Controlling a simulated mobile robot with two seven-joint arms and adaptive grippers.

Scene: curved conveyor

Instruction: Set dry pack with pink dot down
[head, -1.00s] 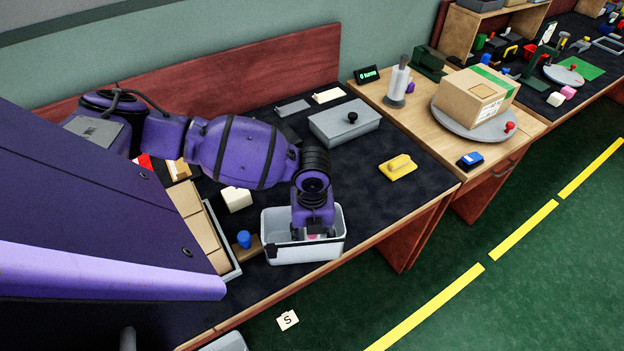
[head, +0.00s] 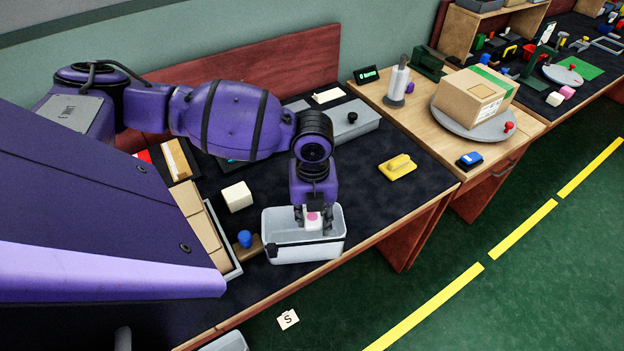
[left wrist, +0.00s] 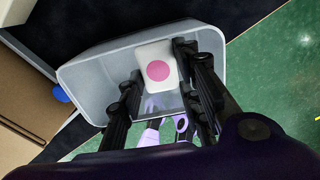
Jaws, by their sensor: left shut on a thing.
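The dry pack with the pink dot (head: 312,222) is a small white block with a pink dot on its face. My left gripper (head: 314,218) is shut on it, one finger on either side. In the head view they are at the mouth of a light grey bin (head: 282,255). In the left wrist view the pack (left wrist: 156,52) sits between the fingers, with the bin (left wrist: 88,78) around and behind it. I cannot tell whether the pack touches the bin. My right gripper is not in view.
A white block (head: 236,196) stands on the dark mat behind the bin. A blue knob (head: 245,238) is just left of the bin. A yellow object (head: 398,167) lies to the right, with clear mat between. The table's front edge is close to the bin.

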